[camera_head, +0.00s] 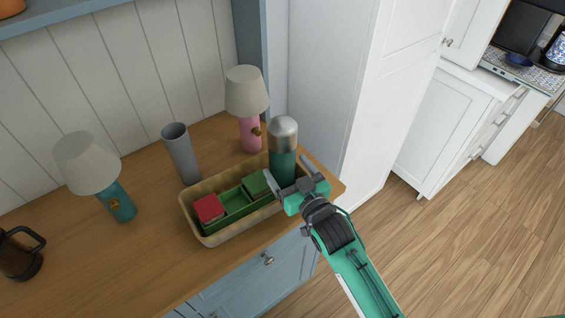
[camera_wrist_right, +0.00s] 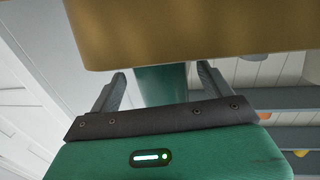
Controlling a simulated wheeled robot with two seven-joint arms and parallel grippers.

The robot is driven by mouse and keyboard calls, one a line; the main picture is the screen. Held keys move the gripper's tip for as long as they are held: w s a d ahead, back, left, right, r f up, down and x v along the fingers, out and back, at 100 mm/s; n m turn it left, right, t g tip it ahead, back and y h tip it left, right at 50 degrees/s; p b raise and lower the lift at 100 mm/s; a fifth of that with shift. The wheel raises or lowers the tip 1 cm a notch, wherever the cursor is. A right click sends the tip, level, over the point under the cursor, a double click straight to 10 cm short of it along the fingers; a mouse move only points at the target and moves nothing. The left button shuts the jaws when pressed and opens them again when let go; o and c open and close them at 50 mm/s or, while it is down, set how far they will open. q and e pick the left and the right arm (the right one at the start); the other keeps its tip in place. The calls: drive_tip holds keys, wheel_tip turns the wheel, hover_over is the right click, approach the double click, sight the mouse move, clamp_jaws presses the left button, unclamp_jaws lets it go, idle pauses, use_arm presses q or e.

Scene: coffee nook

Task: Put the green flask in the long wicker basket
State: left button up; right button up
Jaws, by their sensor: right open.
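The green flask (camera_head: 283,168), teal with a silver cap, stands upright at the right end of the long wicker basket (camera_head: 222,236). My right gripper (camera_head: 289,183) is at the flask's lower body, its jaws open with a finger on either side. The wrist view shows the flask (camera_wrist_right: 161,84) between the open fingers (camera_wrist_right: 160,88). A tan surface, perhaps the basket wall, covers part of the flask there. The flask's base is hidden, so I cannot tell for sure whether it is inside the basket or just beside it. My left gripper is out of view.
The basket holds a red box (camera_head: 209,208) and a green tray with a green block (camera_head: 255,184). A grey cylinder (camera_head: 181,153), a pink lamp (camera_head: 248,105), a teal lamp (camera_head: 103,176) and a dark kettle (camera_head: 20,254) stand around it on the wooden counter (camera_head: 120,265).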

drive_tip(key=b+v, duration=0.1)
drive_tip(key=v, duration=0.7)
drive_tip(key=shift+s, duration=0.15)
drive_tip(key=s+d+f+m+g+h, duration=0.2)
drive_tip(key=s+d+f+g+h, duration=0.2)
drive_tip(key=s+d+f+g, duration=0.45)
drive_tip(key=s+d+f+m+g+h, duration=0.1)
drive_tip(key=s+d+f+g+h, duration=0.3)
drive_tip(key=s+d+f, duration=0.55)
wheel_tip(320, 180, down, 25)
drive_tip(key=s+a+g, duration=0.1)
drive_tip(key=s, duration=0.1)
drive_tip(key=s+d+f+g, duration=0.1)
drive_tip(key=s+d+f, duration=0.2)
drive_tip(key=s+f, duration=1.7)
drive_tip(key=shift+f, duration=0.75)
